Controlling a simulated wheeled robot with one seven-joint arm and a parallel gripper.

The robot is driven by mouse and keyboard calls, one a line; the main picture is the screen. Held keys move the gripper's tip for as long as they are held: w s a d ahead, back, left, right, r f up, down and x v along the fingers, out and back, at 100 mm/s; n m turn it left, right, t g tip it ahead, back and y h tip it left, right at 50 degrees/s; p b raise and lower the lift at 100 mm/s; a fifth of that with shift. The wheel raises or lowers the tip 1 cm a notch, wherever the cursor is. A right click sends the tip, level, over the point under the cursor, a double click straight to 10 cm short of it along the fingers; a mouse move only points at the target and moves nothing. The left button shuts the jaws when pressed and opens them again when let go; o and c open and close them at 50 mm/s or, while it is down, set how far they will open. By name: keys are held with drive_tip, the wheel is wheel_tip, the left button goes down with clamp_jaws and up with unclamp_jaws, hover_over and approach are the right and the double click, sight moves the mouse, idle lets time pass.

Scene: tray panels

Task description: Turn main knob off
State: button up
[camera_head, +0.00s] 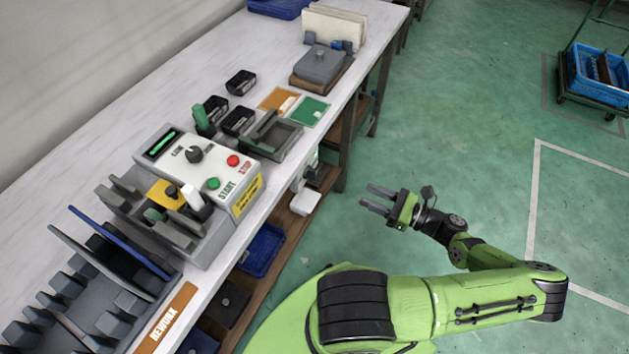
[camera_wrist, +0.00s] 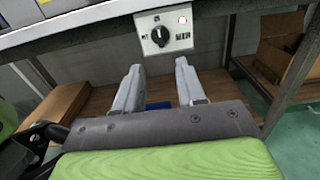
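In the wrist view a black rotary knob (camera_wrist: 160,35) sits on a pale square panel (camera_wrist: 182,43) fixed under the front edge of the worktable. The knob has a light pointer line standing nearly upright. Small labels surround it, too blurred to read surely, and a small round white spot is at the panel's upper right. My gripper (camera_wrist: 158,78) is open and empty, its two fingers apart below the panel in the picture and not touching the knob. In the head view my gripper (camera_head: 376,197) is over the floor, to the right of the table's front edge.
A control box (camera_head: 217,166) with a black dial, green and red buttons stands on the worktable (camera_head: 160,95). Trays and racks surround it. A lower wooden shelf (camera_head: 290,228) holds a blue bin (camera_head: 262,250).

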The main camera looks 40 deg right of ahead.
sight(316, 173)
drive_tip(key=b+x, duration=0.2)
drive_tip(key=x, duration=1.3)
drive_tip(key=shift+a+b, duration=0.15)
drive_tip(key=shift+b, duration=0.2)
drive_tip(key=shift+c, duration=0.4)
clamp_jaws()
